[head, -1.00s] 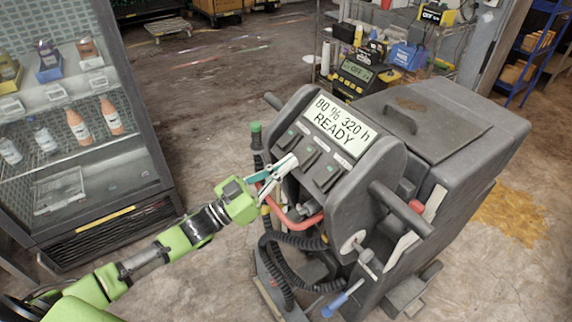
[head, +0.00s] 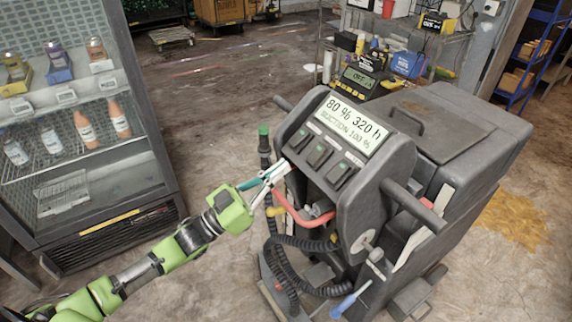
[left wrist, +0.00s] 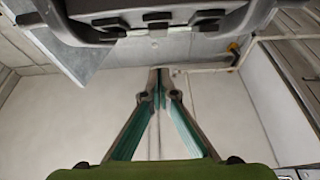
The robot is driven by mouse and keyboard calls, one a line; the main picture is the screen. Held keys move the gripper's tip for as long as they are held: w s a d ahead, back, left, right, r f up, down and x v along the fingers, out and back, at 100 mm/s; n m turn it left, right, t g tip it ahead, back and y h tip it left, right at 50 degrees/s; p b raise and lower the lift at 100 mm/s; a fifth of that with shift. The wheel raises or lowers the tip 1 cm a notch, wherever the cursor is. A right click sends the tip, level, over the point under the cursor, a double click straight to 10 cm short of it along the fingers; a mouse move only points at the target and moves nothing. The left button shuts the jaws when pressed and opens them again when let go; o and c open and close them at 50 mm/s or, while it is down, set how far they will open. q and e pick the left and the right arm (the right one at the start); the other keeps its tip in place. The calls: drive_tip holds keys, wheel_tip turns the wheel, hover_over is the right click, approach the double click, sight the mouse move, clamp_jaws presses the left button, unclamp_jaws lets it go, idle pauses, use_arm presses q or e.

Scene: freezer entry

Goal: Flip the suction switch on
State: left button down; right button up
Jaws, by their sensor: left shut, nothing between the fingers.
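The grey floor-cleaning machine (head: 440,165) stands in the middle right of the head view. Its sloped panel has a row of dark rocker switches (head: 320,153) with labels too small to read. The display (head: 349,123) above them reads "80 % 320 h" and "SUCTION 100 %". My left gripper (head: 284,169) is shut and empty, its tips just below the left end of the switch row; contact cannot be told. In the left wrist view its fingers (left wrist: 160,85) meet in the middle, with a dark grey part of uncertain identity across the top. My right gripper is not in view.
A red bent handle (head: 300,213) and black hoses (head: 285,270) lie close beside and below my gripper. A glass-fronted display cabinet (head: 150,185) with bottles stands on the left. A metal shelf with tools (head: 400,35) stands behind. The floor between cabinet and machine is clear.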

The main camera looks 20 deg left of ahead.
use_arm(q)
drive_tip(key=s+a+f+b, duration=0.1)
drive_tip(key=s+a+f, duration=0.2)
drive_tip(key=s+f, duration=0.1)
drive_tip(key=shift+f+b, duration=0.2)
drive_tip(key=shift+b, duration=0.15)
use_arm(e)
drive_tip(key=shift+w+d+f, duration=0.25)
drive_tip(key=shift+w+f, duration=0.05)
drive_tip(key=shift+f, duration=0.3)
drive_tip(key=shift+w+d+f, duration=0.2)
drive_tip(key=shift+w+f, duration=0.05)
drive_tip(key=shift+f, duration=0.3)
use_arm(q)
drive_tip(key=shift+a, duration=0.15)
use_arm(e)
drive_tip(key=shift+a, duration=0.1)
